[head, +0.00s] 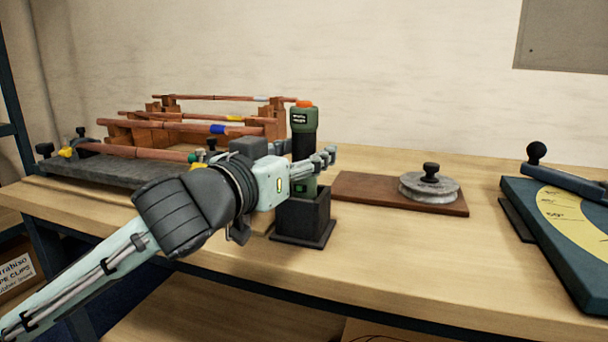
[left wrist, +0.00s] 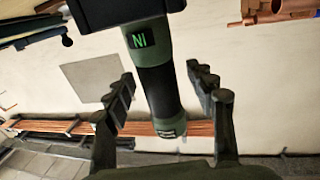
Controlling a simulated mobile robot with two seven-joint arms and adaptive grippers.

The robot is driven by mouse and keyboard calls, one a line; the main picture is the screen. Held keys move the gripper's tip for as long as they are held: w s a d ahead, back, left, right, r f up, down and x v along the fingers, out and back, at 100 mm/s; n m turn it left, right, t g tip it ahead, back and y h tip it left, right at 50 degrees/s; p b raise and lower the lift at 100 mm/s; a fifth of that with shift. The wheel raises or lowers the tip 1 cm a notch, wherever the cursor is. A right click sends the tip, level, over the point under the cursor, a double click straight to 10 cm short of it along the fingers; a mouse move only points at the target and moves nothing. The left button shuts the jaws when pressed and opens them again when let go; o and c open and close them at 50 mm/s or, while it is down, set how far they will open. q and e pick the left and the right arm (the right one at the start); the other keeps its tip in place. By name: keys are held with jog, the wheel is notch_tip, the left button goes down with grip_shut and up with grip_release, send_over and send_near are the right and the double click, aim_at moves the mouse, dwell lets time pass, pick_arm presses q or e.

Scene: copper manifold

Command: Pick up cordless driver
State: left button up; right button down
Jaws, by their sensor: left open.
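The cordless driver (head: 303,143) is green with a black grip and an orange tip on top. It stands upright in a black square holder (head: 303,218) on the bench. My left gripper (head: 322,160) reaches in from the left at the driver's mid-height, and its wrist hides part of the driver. In the left wrist view the driver (left wrist: 158,82) runs between the two spread fingers of the gripper (left wrist: 163,90), with visible gaps on both sides. The picture there is turned over, with the black holder (left wrist: 110,12) at the top. My right gripper is not in view.
A brown board (head: 375,195) with a round metal disc (head: 430,186) lies to the right. A dark bender plate with a yellow scale (head: 560,235) is at far right.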

pick_arm(q)
jog(key=shift+c, duration=0.2)
